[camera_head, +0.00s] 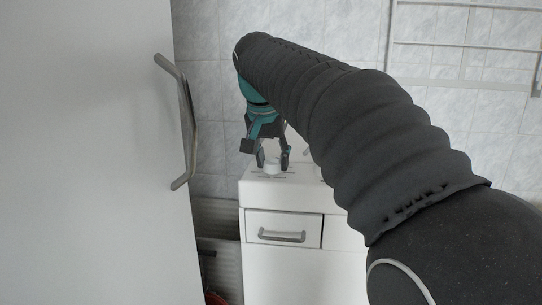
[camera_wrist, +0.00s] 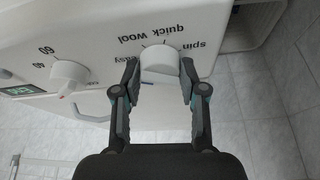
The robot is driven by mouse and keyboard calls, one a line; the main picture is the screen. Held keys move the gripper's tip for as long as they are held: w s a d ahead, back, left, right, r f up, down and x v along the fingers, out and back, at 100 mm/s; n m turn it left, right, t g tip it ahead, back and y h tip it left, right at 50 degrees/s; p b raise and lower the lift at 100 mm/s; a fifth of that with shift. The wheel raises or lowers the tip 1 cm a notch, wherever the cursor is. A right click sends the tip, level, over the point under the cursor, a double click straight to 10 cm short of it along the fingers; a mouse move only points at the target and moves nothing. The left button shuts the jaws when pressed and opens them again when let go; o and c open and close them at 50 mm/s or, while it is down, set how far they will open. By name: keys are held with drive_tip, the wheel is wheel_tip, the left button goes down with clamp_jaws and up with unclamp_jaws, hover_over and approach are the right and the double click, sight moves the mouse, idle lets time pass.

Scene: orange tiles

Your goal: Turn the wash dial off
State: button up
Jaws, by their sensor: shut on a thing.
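The wash dial (camera_wrist: 160,62) is a round white knob on the white machine's top panel. Printed labels around it in the wrist view include "spin", "quick", "wool" and "easy", seen upside down. No "off" label is readable. The dial (camera_head: 272,168) also shows small in the head view, below the fingertips. My gripper (camera_wrist: 159,76) has one finger on each side of the dial and is shut on it. In the head view my gripper (camera_head: 273,157) points down at the machine's top. Part of the dial's side is hidden by the fingers.
A second white knob (camera_wrist: 69,73) with temperature numbers and a small green display (camera_wrist: 20,90) lie to the left in the wrist view. The washing machine (camera_head: 262,193) has a drawer with a handle (camera_head: 282,236). A large white door with a metal handle (camera_head: 187,120) stands close left.

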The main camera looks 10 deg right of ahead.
drive_tip(key=n+y, duration=0.1)
drive_tip(key=n, duration=0.1)
drive_tip(key=n+y+p, duration=0.1)
drive_tip(key=n, duration=0.2)
drive_tip(key=shift+d, duration=0.15)
drive_tip(key=n+y, duration=0.1)
drive_tip(key=n, duration=0.2)
drive_tip(key=n+y, duration=0.1)
drive_tip(key=n, duration=0.2)
drive_tip(key=shift+d+f+n, duration=0.15)
drive_tip(key=shift+n, duration=0.25)
drive_tip(key=n+g+y, duration=0.1)
drive_tip(key=n, duration=0.2)
drive_tip(key=n+y, duration=0.1)
drive_tip(key=n, duration=0.2)
drive_tip(key=shift+w+g, duration=0.15)
drive_tip(key=shift+g, duration=0.25)
drive_tip(key=n+g, duration=0.1)
drive_tip(key=n, duration=0.2)
drive_tip(key=n+g, duration=0.1)
drive_tip(key=n, duration=0.2)
drive_tip(key=shift+w+d+y, duration=0.1)
drive_tip(key=shift+y, duration=0.2)
drive_tip(key=o, duration=1.1)
drive_tip(key=shift+c, duration=0.2)
drive_tip(key=shift+o, duration=0.4)
